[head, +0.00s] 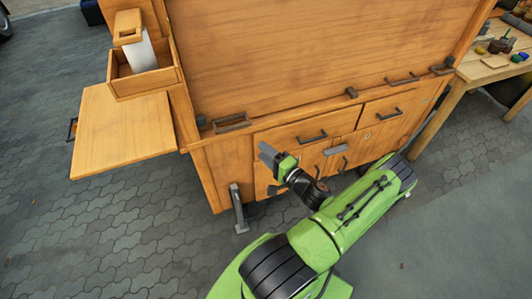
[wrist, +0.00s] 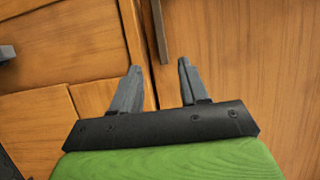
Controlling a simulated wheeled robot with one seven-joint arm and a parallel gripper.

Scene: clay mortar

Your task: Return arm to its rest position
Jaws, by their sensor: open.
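My green and black arm shows in the head view, bent in front of a wooden cabinet (head: 228,165). My gripper (head: 268,158) is at the left end of the arm, before the cabinet's drawers and doors. In the wrist view my gripper (wrist: 160,80) has its two grey fingers apart, with nothing between them. A dark vertical door handle (wrist: 160,30) shows just beyond the fingertips; I cannot tell whether they touch it.
The cabinet has drawers with dark handles (head: 312,138). A side shelf (head: 120,135) and an open wooden box (head: 145,82) stick out at the left. A wooden table (head: 485,68) with small items stands at the right. Paved floor (head: 90,235) at the lower left is clear.

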